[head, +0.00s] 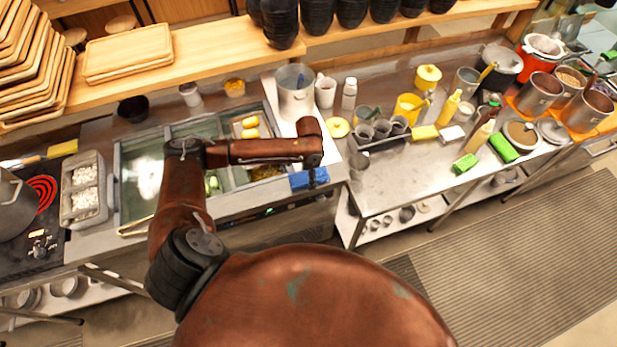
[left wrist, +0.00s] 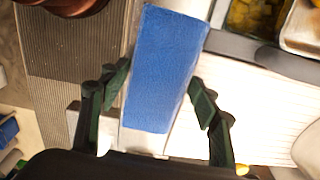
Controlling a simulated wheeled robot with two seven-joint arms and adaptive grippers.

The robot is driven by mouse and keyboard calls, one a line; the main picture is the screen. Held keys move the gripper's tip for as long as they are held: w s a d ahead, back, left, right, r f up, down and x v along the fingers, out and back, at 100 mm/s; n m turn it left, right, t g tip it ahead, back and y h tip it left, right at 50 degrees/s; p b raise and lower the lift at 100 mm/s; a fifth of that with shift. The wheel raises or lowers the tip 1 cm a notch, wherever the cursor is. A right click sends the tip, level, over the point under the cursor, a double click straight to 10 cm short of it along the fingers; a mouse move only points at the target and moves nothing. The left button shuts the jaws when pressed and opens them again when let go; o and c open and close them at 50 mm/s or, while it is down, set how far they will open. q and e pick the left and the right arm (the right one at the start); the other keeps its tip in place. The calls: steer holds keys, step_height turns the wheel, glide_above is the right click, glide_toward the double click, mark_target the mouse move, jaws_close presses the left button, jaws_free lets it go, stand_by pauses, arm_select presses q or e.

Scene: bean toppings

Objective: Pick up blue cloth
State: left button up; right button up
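The blue cloth (head: 309,178) lies at the front edge of the counter, to the right of the sunken food pans, in the head view. In the left wrist view the blue cloth (left wrist: 165,70) is a flat rectangle between my two fingers. My left gripper (left wrist: 160,105) is open, with one finger on each side of the cloth and a gap on both sides. In the head view my left gripper (head: 312,178) hangs down at the cloth and is small and dark. I cannot tell whether it touches the cloth. My right gripper does not show.
The food pans (head: 190,165) are sunk in the counter to the left. A tall metal pot (head: 296,92) stands behind the cloth. A steel table (head: 400,175) with bottles, cups and a yellow jug (head: 409,107) is to the right. The floor in front is clear.

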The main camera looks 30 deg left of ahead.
arm_select(q)
steer(key=shift+s, duration=0.1)
steer(key=c, duration=0.3)
steer(key=shift+c, duration=0.9)
steer(key=c, duration=0.3)
steer(key=shift+r, duration=0.5)
step_height(320, 180, up, 2)
steer(key=shift+r+b, duration=0.2)
steer(key=shift+b, duration=0.3)
steer(key=s+r, duration=0.1)
steer(key=r, duration=0.1)
steer(key=s+r, duration=0.1)
steer(key=s, duration=0.1)
steer(key=s+a+r, duration=0.1)
steer(key=r, duration=0.1)
steer(key=shift+s+r, duration=0.3)
steer(key=shift+s, duration=0.05)
steer(key=s+a+r+b, duration=0.1)
steer(key=s+r, duration=0.3)
steer(key=s, duration=0.5)
steer(key=shift+a, duration=0.15)
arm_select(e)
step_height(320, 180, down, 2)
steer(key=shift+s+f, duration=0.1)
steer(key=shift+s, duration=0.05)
